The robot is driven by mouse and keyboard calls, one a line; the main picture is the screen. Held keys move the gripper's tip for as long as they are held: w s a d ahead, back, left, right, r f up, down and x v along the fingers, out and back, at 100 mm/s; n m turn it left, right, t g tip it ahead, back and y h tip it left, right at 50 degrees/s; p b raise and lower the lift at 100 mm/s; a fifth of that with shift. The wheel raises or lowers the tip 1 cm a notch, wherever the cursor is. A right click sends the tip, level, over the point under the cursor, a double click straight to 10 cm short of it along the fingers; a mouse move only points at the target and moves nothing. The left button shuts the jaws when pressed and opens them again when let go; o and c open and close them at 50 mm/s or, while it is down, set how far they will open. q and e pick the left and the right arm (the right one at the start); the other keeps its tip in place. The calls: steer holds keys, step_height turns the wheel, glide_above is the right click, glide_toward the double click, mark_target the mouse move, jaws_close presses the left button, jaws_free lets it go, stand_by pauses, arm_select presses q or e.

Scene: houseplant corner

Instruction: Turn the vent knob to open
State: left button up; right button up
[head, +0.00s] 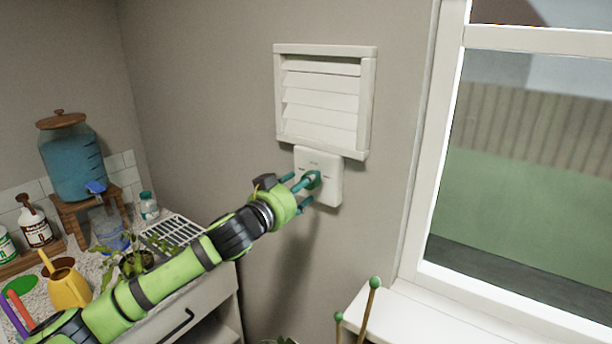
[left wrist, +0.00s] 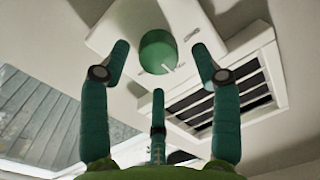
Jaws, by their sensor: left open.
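The vent knob (head: 313,179) is a round green knob on a white square wall plate (head: 330,163). The plate sits on the grey wall just below the white louvred vent (head: 321,97). In the left wrist view the knob (left wrist: 158,52) shows ahead, between the fingertips, on the plate (left wrist: 202,28). My left gripper (head: 303,188) is open, with its teal fingers spread around the knob's sides. I cannot tell whether any finger touches it. The vent (left wrist: 222,100) shows dark gaps between slats in the wrist view. My right gripper is in neither view.
A white-framed window (head: 430,150) is right of the plate, above a white sill (head: 410,318). At left, a counter holds a blue water dispenser (head: 75,160), a yellow watering can (head: 68,288), bottles and a potted plant (head: 135,262). Green-tipped stakes (head: 371,300) rise at the bottom.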

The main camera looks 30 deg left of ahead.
arm_select(q)
steer(key=shift+w+d, duration=0.1)
steer(key=shift+w, duration=0.85)
steer(key=shift+c, duration=0.4)
